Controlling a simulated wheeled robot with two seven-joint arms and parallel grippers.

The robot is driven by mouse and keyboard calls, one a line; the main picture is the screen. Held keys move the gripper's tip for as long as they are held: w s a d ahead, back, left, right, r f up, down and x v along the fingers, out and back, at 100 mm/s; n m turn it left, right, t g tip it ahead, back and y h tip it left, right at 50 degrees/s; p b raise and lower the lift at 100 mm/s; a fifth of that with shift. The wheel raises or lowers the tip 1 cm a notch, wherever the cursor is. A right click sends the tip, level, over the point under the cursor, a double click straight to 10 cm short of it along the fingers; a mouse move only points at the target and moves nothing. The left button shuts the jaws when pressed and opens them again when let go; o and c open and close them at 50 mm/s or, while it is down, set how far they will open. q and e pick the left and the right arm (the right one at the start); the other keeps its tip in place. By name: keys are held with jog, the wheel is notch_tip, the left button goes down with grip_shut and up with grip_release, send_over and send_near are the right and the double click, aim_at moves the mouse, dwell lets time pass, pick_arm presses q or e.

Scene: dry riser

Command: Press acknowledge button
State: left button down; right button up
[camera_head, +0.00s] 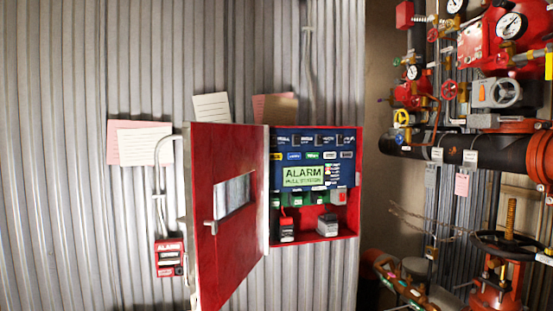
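The red alarm cabinet (360,185) is fixed to the corrugated wall at the centre right. Its red door (232,262) stands open, swung out to the left, with a small window and a handle. Inside is a blue control panel (340,143) with a row of dark parts on top, coloured labels below them and a green screen (303,177) reading ALARM. Small buttons sit near the screen, but their labels are too small to read, so I cannot tell which is the acknowledge button. Neither of my grippers is in view.
A small red alarm box (169,258) hangs on the wall left of the door, with a conduit above it. Red valves, gauges and a thick black pipe (425,146) fill the right side. Paper sheets (140,143) are on the wall. The wall at far left is clear.

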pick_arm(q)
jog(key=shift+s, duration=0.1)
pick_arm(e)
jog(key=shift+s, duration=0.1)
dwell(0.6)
